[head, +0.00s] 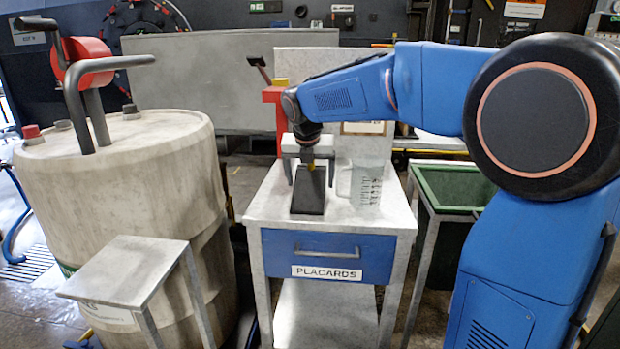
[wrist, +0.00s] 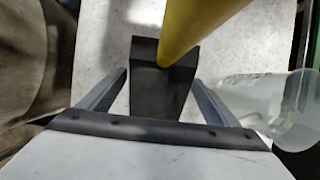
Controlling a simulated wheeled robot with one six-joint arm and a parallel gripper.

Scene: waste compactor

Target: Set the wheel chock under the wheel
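The wheel chock (head: 308,192) is a dark wedge standing on the pale top of a small cabinet. A yellow upright part (wrist: 200,25) rises from it close to the wrist camera. My gripper (head: 310,172) points down over the chock, with one finger on each side. In the wrist view, the chock (wrist: 160,92) lies between the fingers of my gripper (wrist: 160,85), with narrow gaps beside it. The fingers look open, not closed on it. I cannot make out the wheel in either view.
A clear measuring jug (head: 367,184) stands just right of the chock, close to my right finger. The cabinet has a blue PLACARDS drawer (head: 328,252). A large drum (head: 130,190) and a grey stool (head: 130,270) stand left. A green bin (head: 450,187) stands right.

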